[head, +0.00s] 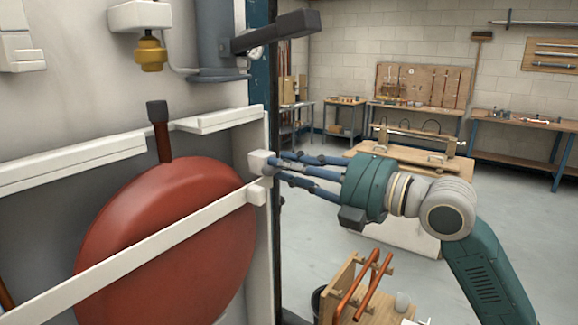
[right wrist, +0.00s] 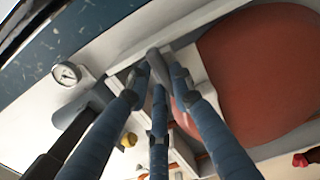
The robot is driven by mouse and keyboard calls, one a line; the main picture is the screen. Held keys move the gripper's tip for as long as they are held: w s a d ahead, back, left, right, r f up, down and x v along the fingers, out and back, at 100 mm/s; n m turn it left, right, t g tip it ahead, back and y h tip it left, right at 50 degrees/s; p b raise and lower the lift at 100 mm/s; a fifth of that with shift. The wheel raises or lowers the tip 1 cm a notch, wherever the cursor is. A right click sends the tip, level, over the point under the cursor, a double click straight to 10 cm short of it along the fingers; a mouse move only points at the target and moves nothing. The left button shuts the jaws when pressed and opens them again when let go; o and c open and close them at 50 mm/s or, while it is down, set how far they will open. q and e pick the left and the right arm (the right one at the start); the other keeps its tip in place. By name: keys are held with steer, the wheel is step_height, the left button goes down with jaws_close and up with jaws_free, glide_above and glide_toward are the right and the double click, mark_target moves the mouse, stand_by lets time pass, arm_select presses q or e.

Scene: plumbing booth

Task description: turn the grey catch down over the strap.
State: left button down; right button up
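The strap (head: 150,239) is a long white bar that runs slantwise across the front of a red round vessel (head: 165,250); its right end is near the frame's side post. The grey catch (right wrist: 154,62) shows as a small grey bar between my right fingertips in the right wrist view; in the head view the fingers mostly hide it. My right gripper (head: 277,167) reaches in from the right, its three blue fingers around the catch at a white block (head: 258,161). Whether they press on it I cannot tell. My left gripper is out of view.
A white ledge (head: 80,163) runs above the vessel, with a dark-capped pipe (head: 160,135) rising from it. A grey cylinder (head: 218,40) with a dark bar (head: 277,33) hangs above. A wooden rack with copper pipes (head: 360,285) stands below. Open floor lies right.

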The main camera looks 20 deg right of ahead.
jaws_close()
steer(key=shift+w+d+f+m+p, duration=0.1)
steer(key=shift+m+p, duration=0.75)
steer(key=shift+m, duration=2.15)
steer(key=shift+d+f+m+p, duration=0.1)
steer(key=shift+m+p, duration=0.8)
steer(key=shift+m, duration=2.1)
steer(key=shift+w+f+m+p, duration=0.1)
steer(key=shift+m+p, duration=0.75)
steer(key=shift+m, duration=2.15)
steer(key=o, duration=0.8)
jaws_free()
steer(key=shift+c, duration=0.2)
